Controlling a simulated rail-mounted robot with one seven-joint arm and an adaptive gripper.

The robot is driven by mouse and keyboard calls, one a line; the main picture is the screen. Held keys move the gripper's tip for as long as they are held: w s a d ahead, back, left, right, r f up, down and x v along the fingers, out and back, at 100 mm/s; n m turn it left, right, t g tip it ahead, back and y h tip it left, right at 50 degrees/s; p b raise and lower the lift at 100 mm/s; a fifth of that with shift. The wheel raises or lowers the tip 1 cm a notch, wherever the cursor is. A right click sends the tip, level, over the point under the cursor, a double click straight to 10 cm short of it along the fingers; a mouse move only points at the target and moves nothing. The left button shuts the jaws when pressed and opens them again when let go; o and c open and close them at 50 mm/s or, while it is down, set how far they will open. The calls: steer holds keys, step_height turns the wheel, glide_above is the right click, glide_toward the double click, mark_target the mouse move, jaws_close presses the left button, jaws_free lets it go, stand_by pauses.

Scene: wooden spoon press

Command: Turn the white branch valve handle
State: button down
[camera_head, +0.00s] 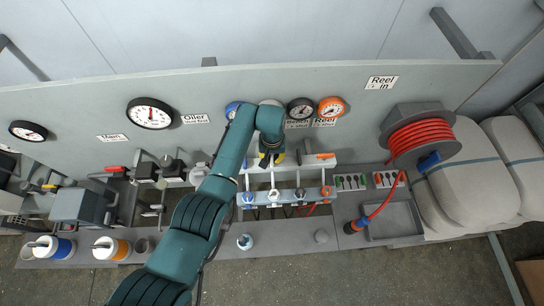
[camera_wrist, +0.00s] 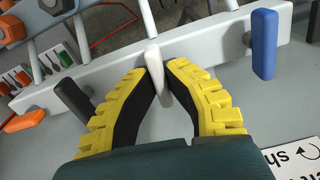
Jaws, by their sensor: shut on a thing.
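The white branch valve handle (camera_wrist: 155,72) stands on a pale manifold bar in the wrist view. My gripper (camera_wrist: 158,68) has yellow, black-lined fingers, one on each side of the handle, with their tips closed on it. In the head view my gripper (camera_head: 271,158) is at the manifold bar (camera_head: 313,168) below the gauges, and my arm hides the white handle there. The manifold bar also crosses the wrist view (camera_wrist: 205,42).
A blue handle (camera_wrist: 264,45) is right of my gripper in the wrist view. A black handle (camera_wrist: 73,100) and an orange handle (camera_wrist: 25,121) are to the left. A black gauge (camera_head: 300,110) and an orange gauge (camera_head: 331,107) are above the manifold. A red hose reel (camera_head: 420,137) stands right.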

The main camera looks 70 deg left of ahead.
mark_target(272, 158)
steer(key=shift+f+n, duration=0.1)
steer(key=shift+n, duration=0.5)
steer(key=c, duration=1.1)
jaws_free()
step_height(272, 158, up, 12)
